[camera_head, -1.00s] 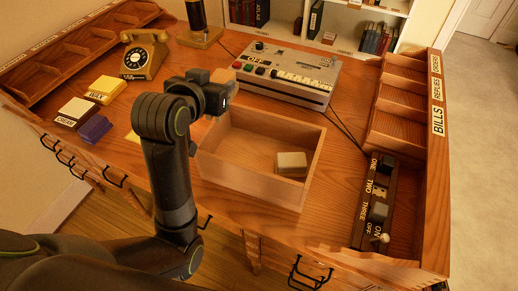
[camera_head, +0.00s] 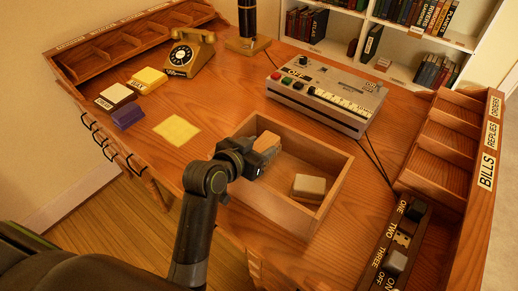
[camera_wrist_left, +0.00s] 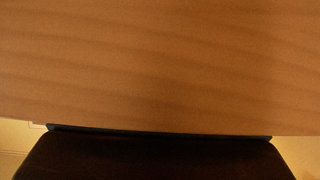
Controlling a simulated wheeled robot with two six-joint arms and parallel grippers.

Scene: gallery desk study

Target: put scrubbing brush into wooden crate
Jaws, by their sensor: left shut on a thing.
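The wooden crate (camera_head: 287,124) stands open on the desk. My left gripper (camera_head: 264,156) is at the crate's left part, within its outline. It is shut on the scrubbing brush (camera_head: 267,140), whose brown wooden part shows above the fingers. The gripper hides the brush's lower side, so I cannot tell if it touches the crate floor. In the left wrist view a wood-grained surface (camera_wrist_left: 160,65) fills most of the picture, with a dark shape below. My right gripper is not in view.
A pale block (camera_head: 309,187) lies in the crate's right part. A grey button machine (camera_head: 327,90) stands behind. A yellow square (camera_head: 177,130), small blocks and a telephone (camera_head: 187,55) are to the left. A switch panel (camera_head: 398,255) and wooden organiser (camera_head: 440,150) are at right.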

